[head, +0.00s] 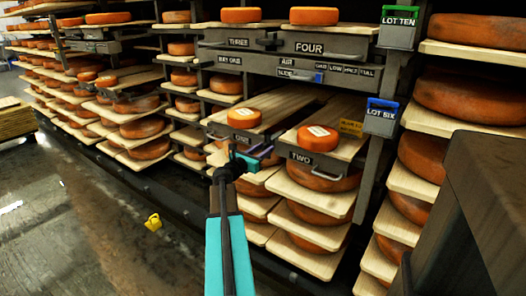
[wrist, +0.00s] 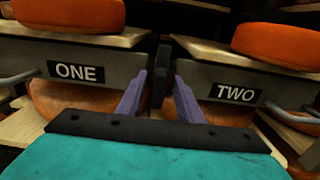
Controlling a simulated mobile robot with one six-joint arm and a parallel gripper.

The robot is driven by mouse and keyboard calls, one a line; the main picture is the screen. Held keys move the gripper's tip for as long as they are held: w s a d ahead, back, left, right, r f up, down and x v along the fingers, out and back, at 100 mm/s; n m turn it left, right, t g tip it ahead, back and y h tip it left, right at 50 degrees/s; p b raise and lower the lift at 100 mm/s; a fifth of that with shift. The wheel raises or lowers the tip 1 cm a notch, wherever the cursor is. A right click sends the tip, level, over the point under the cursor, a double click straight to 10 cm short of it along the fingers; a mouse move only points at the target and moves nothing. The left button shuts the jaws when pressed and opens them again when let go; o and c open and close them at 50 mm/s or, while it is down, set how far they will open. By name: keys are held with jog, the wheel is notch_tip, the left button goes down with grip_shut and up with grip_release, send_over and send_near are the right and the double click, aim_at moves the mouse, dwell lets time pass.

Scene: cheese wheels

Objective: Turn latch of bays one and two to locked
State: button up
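The latch (wrist: 161,75) is a dark upright bar between the grey fronts of bay one (wrist: 25,65) and bay two (wrist: 278,92) in the wrist view. In the head view, bay one carries the ONE label (head: 242,139) and bay two the TWO label (head: 301,157). My gripper (head: 262,152) is at the gap between these bays. In the wrist view its two purple fingers (wrist: 161,76) stand on either side of the latch, with a narrow gap showing on each side. The latch's lower part is between the fingers. In the head view my gripper hides most of the latch.
Orange cheese wheels sit on the boards of bay one (head: 245,118) and bay two (head: 318,138). A LOT SIX box (head: 381,117) hangs at right. A yellow object (head: 153,222) lies on the open floor at left.

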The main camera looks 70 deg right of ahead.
grip_shut()
jog(key=shift+m, duration=0.4)
jog(key=m+b, duration=0.2)
jog(key=m, duration=0.1)
jog(key=shift+s+f+b, duration=0.1)
jog(key=shift+f+b, duration=0.05)
jog(key=shift+b, duration=0.25)
jog(key=m+b, duration=0.4)
jog(key=m, duration=0.1)
jog(key=shift+s+f+m, duration=0.1)
jog(key=shift+f+m, duration=0.05)
jog(key=shift+m, duration=0.25)
jog(key=m+b, duration=0.4)
jog(key=shift+a+f+m, duration=0.1)
jog(key=shift+m, duration=0.2)
jog(key=shift+m+b, duration=1.55)
jog(key=shift+m, duration=0.35)
